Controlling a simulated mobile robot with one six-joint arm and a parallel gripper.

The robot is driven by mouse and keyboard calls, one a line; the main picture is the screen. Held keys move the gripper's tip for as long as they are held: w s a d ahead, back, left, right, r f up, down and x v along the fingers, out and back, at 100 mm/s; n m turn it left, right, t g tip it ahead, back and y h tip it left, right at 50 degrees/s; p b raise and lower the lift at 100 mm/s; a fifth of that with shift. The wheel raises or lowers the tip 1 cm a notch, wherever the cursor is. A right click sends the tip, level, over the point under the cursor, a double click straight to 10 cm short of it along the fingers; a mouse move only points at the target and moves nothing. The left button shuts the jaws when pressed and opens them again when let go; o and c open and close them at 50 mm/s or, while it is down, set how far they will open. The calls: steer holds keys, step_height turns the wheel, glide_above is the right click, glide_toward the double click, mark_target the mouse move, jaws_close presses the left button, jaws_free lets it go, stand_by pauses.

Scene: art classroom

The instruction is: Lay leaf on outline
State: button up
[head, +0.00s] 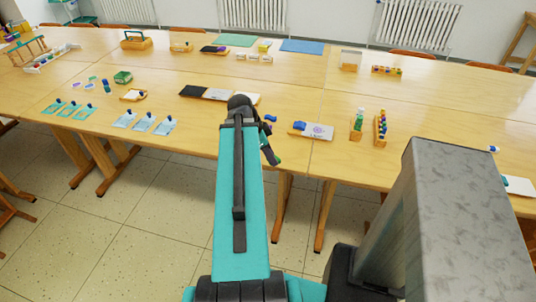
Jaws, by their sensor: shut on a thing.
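My gripper (271,152) is at the end of my arm, over the front edge of the long table, just left of a small wooden tray. It is small and dark here and partly hidden by my arm. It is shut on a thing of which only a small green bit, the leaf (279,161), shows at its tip. I cannot make out the leaf's shape. A white card with a purple round drawing (318,131) lies on the tray to the right; I cannot tell whether it is the outline. No leaf outline can be clearly made out elsewhere.
A blue thing (299,125) is beside the card. Two wooden racks with coloured pieces (380,128) stand to the right. Black, grey and white sheets (217,94) lie behind my arm. Blue cards (142,123) lie at left. Bare table (285,85) shows behind the gripper.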

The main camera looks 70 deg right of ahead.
steer(key=w+a+r+n+t+h, duration=0.1)
steer(key=w+a+r+n+t, duration=0.15)
steer(key=w+a+n, duration=0.65)
steer(key=w+a+r+n+t, duration=0.1)
steer(key=w+a+r, duration=0.2)
steer(key=w, duration=1.3)
steer(key=w+a+r+n+t+h, duration=0.1)
steer(key=w+a+r+n+t, duration=0.15)
steer(key=w+a+n, duration=0.65)
steer(key=w+a+r+n+y, duration=0.1)
steer(key=w+a+r+n, duration=0.2)
steer(key=w+a, duration=0.3)
steer(key=w+a+r+n+t+y, duration=0.1)
steer(key=w+a, duration=0.5)
steer(key=a, duration=1)
steer(key=w+a+r+n+t+y, duration=0.1)
steer(key=w+a+r+n+y, duration=0.1)
steer(key=w+a+r+n, duration=0.4)
steer(key=w+a, duration=0.1)
steer(key=a, duration=0.4)
steer(key=shift+a+y, duration=0.2)
steer(key=shift+y, duration=0.1)
